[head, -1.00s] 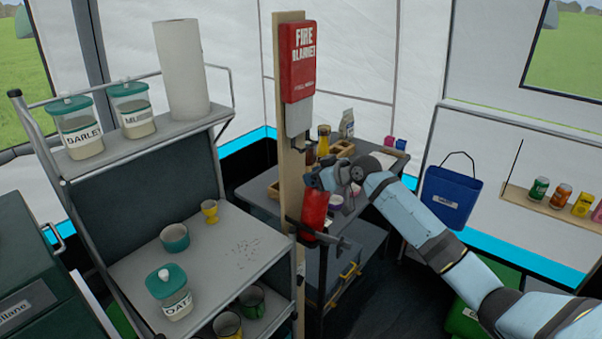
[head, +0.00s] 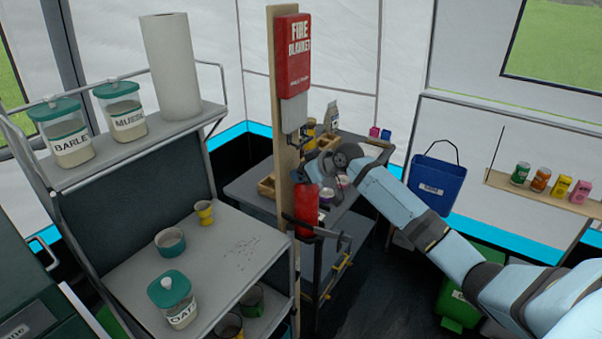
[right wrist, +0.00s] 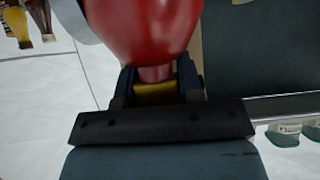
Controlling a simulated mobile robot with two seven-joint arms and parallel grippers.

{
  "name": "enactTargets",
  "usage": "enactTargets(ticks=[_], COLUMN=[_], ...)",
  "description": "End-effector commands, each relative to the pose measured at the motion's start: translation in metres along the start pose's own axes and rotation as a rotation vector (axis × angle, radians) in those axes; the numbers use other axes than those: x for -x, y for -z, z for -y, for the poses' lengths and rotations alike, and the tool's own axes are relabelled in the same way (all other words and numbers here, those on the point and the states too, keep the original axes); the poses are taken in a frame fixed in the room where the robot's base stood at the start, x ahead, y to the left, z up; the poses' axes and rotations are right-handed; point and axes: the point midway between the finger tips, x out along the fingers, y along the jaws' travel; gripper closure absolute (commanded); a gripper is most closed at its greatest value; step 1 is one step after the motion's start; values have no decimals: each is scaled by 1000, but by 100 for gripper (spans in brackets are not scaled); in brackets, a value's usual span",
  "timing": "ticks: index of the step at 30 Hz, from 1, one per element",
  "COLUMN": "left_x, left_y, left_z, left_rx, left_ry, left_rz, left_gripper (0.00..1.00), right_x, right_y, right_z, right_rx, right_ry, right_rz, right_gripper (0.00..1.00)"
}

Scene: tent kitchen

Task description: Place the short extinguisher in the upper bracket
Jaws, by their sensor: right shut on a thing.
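The short red extinguisher (head: 307,208) hangs upright beside the wooden post in the head view. My right gripper (head: 316,172) is shut on its top end. In the right wrist view the red body (right wrist: 145,30) fills the upper middle, and its narrow neck lies between my fingers (right wrist: 155,88). A dark upper bracket (head: 301,138) sits on the post under the fire blanket box, above the gripper. A dark lower bracket (head: 322,232) sticks out by the extinguisher's lower part; I cannot tell whether they touch. My left gripper is not in view.
The wooden post (head: 284,185) carries a red fire blanket box (head: 293,55). A metal shelf cart (head: 240,240) with jars and cups stands close on the left. A dark table (head: 247,187) with small items is behind. A blue bucket (head: 437,184) hangs at the right.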

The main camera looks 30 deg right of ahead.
Motion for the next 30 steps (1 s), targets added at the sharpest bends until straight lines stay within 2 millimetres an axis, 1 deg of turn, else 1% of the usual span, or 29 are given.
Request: enactTargets(ticks=[1,2,3,4,5,13,17,20,27,30], left_x=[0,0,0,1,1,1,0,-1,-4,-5], left_y=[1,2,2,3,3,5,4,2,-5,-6], left_z=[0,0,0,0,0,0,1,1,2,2], left_rx=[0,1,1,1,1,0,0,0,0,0], left_ry=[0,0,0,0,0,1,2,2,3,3], left_rz=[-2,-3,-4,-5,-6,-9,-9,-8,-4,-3], left_gripper=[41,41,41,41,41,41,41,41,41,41], right_x=[1,0,0,0,0,0,11,28,80,98], right_y=[2,-1,-1,0,0,1,0,-1,-1,-1], right_z=[0,0,0,0,0,0,-1,-1,-1,0], right_rx=[1,0,0,0,0,0,1,4,4,2], right_ry=[-1,0,0,0,0,0,-1,-2,-2,-1], right_rz=[-4,0,0,0,0,-1,-1,1,1,1], right_gripper=[100,59,50,43,41,41,41,41,41,41])
